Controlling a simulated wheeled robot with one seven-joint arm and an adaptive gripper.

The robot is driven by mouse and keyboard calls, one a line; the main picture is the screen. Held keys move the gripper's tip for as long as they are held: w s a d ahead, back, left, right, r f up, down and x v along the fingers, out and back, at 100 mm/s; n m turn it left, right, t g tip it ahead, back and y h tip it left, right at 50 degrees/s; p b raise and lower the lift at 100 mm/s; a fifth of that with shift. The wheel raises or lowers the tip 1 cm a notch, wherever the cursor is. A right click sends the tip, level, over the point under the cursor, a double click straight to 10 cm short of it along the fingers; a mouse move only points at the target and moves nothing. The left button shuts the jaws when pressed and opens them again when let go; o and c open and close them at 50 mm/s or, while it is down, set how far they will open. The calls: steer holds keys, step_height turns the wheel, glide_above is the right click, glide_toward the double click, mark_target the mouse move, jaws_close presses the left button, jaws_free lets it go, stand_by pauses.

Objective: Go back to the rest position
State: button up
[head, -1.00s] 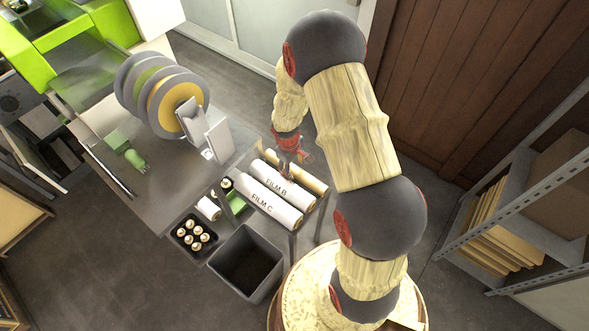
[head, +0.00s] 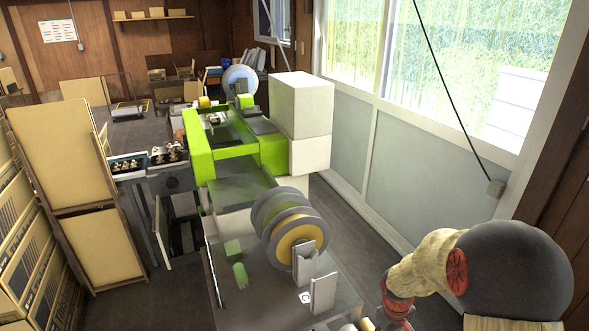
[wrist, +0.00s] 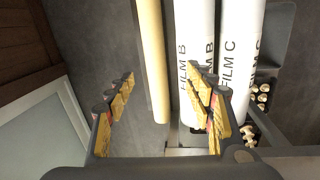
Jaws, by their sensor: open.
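My gripper (wrist: 162,76) is open in the wrist view, its two yellow-padded fingers wide apart with nothing held between them. Beyond the fingers lie a tan roll (wrist: 151,55), a white roll marked FILM B (wrist: 193,35) and a white roll marked FILM C (wrist: 238,40). The tan roll shows in the gap between the fingers; the right finger overlaps the FILM B roll in the picture. In the head view only part of my arm shows at the lower right, and the fingers cannot be made out clearly.
A green and white packing machine (head: 270,155) stands mid-picture, with a large film reel (head: 292,235) on the grey table (head: 262,290). Tan panels (head: 60,150) stand at left, a windowed wall (head: 430,160) at right. Several mushrooms (wrist: 262,98) show at the wrist view's right.

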steer(key=s+a+r+m+t, duration=0.1)
steer(key=s+a+r, duration=0.3)
steer(key=r, duration=0.6)
steer(key=s+a+r+m+t+y, duration=0.1)
steer(key=s+a+r, duration=0.3)
steer(key=s+r, duration=0.4)
steer(key=s+a+r+m+t, duration=0.1)
steer(key=s+a+r+t, duration=0.2)
steer(key=r, duration=1)
steer(key=s+a, duration=0.1)
steer(key=s, duration=0.2)
steer(key=shift+t+y, duration=0.3)
